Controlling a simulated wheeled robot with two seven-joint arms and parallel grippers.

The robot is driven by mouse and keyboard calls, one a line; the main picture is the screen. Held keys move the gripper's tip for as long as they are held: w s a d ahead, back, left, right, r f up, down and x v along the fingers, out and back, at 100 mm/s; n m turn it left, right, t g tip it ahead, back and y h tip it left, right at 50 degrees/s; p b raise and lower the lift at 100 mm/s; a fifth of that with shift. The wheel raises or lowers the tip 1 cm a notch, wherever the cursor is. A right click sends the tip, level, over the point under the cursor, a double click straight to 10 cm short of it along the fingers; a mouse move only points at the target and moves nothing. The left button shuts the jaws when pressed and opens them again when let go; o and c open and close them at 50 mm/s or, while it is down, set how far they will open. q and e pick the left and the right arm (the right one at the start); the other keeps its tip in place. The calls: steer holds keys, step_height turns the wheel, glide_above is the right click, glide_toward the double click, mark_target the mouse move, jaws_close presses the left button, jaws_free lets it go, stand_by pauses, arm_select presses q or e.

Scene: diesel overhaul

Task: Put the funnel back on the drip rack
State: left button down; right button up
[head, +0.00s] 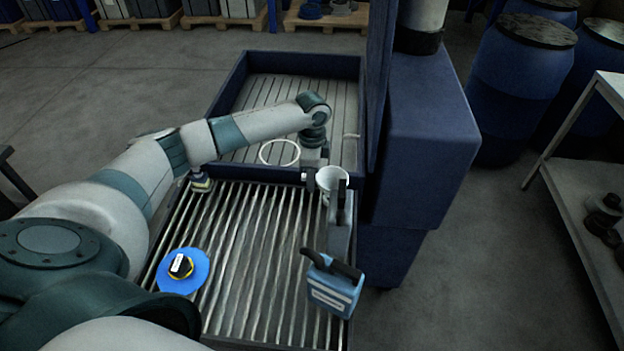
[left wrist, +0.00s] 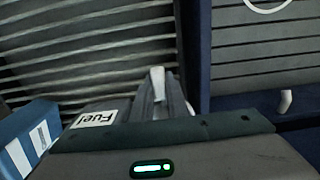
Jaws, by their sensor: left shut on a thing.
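The white funnel (head: 332,178) is at my left gripper (head: 322,186), above the far right end of a ribbed metal surface (head: 235,260). The gripper is shut on it. In the left wrist view, a small white part (left wrist: 157,78) shows between the fingertips; the rest of the funnel is hidden there. Behind the ribbed surface is a blue-walled slatted tray (head: 240,72) with a white ring (head: 279,153) at its near side. The frames do not make clear which of these surfaces is the drip rack. My right gripper is not in view.
A blue jug (head: 333,287) stands at the front right of the ribbed surface. A blue disc (head: 183,271) with a black and yellow item lies at the left. A tall blue cabinet (head: 420,130) borders the right side. Blue drums (head: 515,80) stand beyond.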

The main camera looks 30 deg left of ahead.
arm_select(q)
steer(key=shift+f, duration=0.15)
steer(key=shift+f, duration=0.4)
steer(key=shift+f+b, duration=0.35)
steer(key=shift+f, duration=0.25)
steer(key=c, duration=1.6)
jaws_free()
steer(key=shift+c, duration=0.2)
steer(key=shift+r, duration=0.1)
